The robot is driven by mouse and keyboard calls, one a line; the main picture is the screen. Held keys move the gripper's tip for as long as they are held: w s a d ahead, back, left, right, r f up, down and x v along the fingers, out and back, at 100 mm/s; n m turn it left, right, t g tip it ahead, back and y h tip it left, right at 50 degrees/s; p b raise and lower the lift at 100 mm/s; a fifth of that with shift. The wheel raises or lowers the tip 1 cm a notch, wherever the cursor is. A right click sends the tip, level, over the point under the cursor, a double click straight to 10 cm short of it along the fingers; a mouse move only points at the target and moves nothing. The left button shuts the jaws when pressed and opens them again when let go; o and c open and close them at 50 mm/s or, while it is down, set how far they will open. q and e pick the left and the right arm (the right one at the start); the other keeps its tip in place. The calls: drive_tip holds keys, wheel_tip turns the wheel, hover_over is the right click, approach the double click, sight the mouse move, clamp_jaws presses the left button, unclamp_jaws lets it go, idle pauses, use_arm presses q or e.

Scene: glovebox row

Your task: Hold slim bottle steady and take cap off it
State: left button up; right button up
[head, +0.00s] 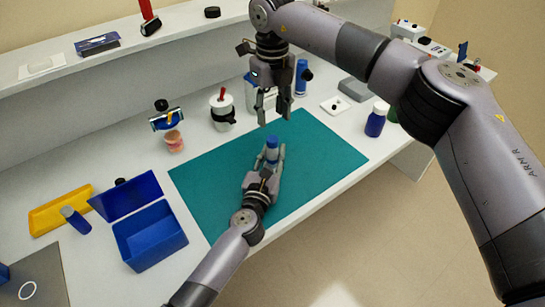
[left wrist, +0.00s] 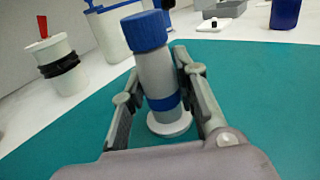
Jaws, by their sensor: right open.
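The slim bottle is grey with a blue band and a blue cap. It stands on the teal mat (head: 215,180), its cap (head: 272,143) uppermost. In the left wrist view the bottle (left wrist: 156,78) rises between the fingers, with its cap (left wrist: 144,30) clear above them and its pale round base below. My left gripper (head: 274,158) is shut on the bottle's body, a fingertip at each side. My right gripper (head: 273,108) points down, open and empty, a little above and behind the cap in the head view. It does not appear to touch the cap.
A blue open box (head: 150,237) and a yellow tray (head: 60,210) lie left. A white pot with a red handle (head: 222,110) and a blue bottle (head: 376,120) stand beyond the mat. A shelf (head: 60,70) runs along the back. The mat around the bottle is clear.

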sight(273, 138)
use_arm(q)
clamp_jaws()
idle(0.3)
use_arm(e)
drive_tip(key=m, duration=1)
drive_tip(key=shift+m, duration=0.3)
drive_tip(key=m, duration=0.6)
use_arm(q)
drive_tip(key=shift+f, duration=0.1)
use_arm(e)
drive_tip(key=m, duration=0.5)
drive_tip(key=shift+f+m, duration=0.4)
drive_tip(key=shift+m, duration=0.1)
drive_tip(key=shift+f, duration=3.6)
